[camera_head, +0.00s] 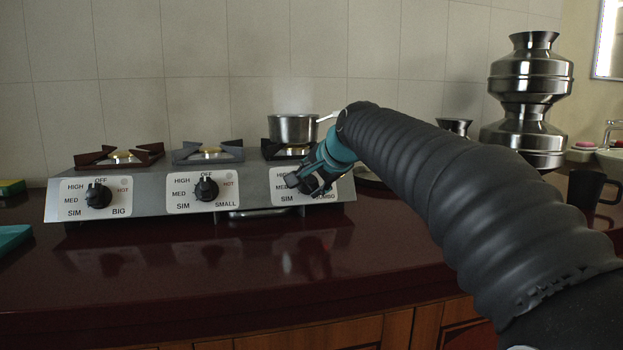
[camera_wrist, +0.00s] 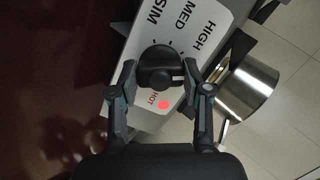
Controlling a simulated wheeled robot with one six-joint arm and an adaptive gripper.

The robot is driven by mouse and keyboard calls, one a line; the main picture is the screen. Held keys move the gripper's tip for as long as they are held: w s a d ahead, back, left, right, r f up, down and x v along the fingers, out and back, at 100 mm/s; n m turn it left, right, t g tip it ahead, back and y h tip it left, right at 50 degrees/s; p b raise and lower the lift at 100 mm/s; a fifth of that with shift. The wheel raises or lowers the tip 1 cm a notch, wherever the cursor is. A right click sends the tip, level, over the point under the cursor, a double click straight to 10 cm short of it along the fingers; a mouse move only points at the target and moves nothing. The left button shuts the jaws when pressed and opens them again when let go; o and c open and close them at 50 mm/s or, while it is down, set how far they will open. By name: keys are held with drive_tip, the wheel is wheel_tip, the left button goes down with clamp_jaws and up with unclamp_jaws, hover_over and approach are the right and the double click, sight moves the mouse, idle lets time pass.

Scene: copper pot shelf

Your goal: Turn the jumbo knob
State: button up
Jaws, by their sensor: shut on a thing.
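The jumbo knob (camera_wrist: 160,70) is a black round knob on a white label at the right end of the stove front (camera_head: 235,212). My gripper (camera_head: 305,185) covers this knob in the head view. In the wrist view my gripper (camera_wrist: 159,80) has one finger on each side of the knob, shut on it. The label around it reads SIM, MED and HIGH, and a red dot (camera_wrist: 164,104) shows beside HOT. The knob's exact setting is hard to tell.
A steel pan (camera_head: 293,129) stands on the right burner, close to my arm; it also shows in the wrist view (camera_wrist: 246,88). The big knob (camera_head: 98,196) and small knob (camera_head: 206,189) sit to the left. Steel pots (camera_head: 530,90) and a black mug (camera_head: 586,188) stand at right.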

drive_tip(key=m+p, duration=0.1)
drive_tip(key=m, duration=0.4)
drive_tip(key=shift+f+m+t+y, duration=0.1)
drive_tip(key=shift+m+t+y, duration=0.2)
drive_tip(key=shift+t+y, duration=0.1)
idle(0.4)
drive_tip(key=o, duration=1.2)
drive_tip(key=shift+c, duration=0.2)
drive_tip(key=v, duration=1.2)
